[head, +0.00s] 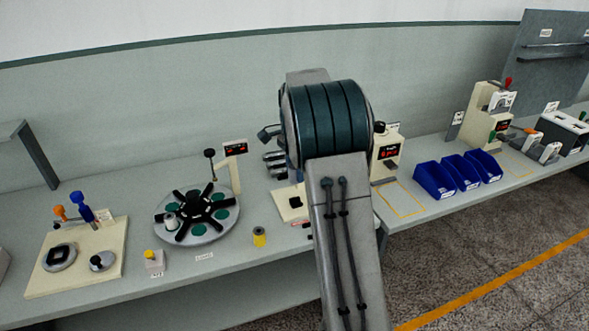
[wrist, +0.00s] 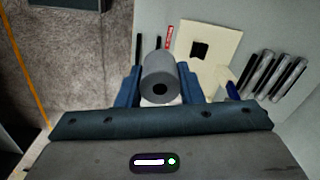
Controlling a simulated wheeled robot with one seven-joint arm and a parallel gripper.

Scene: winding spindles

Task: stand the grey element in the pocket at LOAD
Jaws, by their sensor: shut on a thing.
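The arm hides the gripper and the element in the head view. A round turntable (head: 232,227) with green round pockets and a black star-shaped centre stands left of the arm. A pale cylinder (head: 170,222) is at its left pocket. A small label (head: 204,256) lies in front of it, too small to read surely.
A cream plate with a dark square (wrist: 220,55) lies beside the gripper, near several metal rods (wrist: 266,72). A yellow spool (head: 259,238) stands right of the turntable. Blue bins (head: 434,181) stand right.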

